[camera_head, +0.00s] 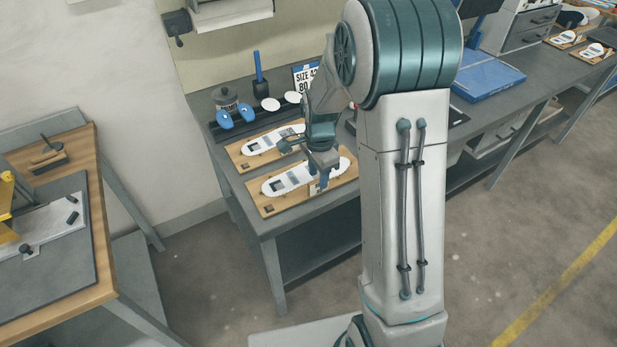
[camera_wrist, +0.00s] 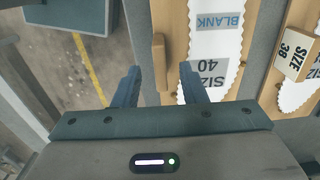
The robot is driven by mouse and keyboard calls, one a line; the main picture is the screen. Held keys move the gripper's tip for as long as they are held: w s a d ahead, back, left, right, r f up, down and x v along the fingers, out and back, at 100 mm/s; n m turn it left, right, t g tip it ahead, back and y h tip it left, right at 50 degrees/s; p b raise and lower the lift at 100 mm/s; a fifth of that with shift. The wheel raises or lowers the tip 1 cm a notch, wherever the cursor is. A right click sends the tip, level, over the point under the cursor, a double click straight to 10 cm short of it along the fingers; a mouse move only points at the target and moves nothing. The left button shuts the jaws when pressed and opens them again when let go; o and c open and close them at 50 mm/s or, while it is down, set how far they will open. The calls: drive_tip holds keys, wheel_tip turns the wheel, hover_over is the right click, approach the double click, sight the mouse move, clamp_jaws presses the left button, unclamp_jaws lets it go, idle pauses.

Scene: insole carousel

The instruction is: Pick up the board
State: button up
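In the head view, the nearer wooden board (camera_head: 272,206) lies on the grey table with a white insole shape (camera_head: 290,177) on it. A second, similar board (camera_head: 238,155) lies behind it. My gripper (camera_head: 320,183) is low over the right part of the nearer board and hides some of it. In the wrist view, my gripper (camera_wrist: 158,82) is open, its dark fingers apart. A small wooden block (camera_wrist: 160,62) at the board's edge shows just past the gap between the fingertips. The board (camera_wrist: 172,18) carries a white shape marked "BLANK" and "SIZE 40". Contact cannot be told.
In the wrist view, a "SIZE 38" block (camera_wrist: 297,54) stands on the neighbouring board at right. In the head view, blue-tipped items (camera_head: 235,115) and a size sign (camera_head: 306,75) are behind the boards. A wood-edged workbench (camera_head: 105,240) stands at left, with open floor between.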

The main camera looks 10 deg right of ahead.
sight(318, 180)
drive_tip(key=shift+f, duration=1.75)
drive_tip(key=shift+w+d, duration=0.1)
clamp_jaws()
drive_tip(key=shift+r, duration=0.1)
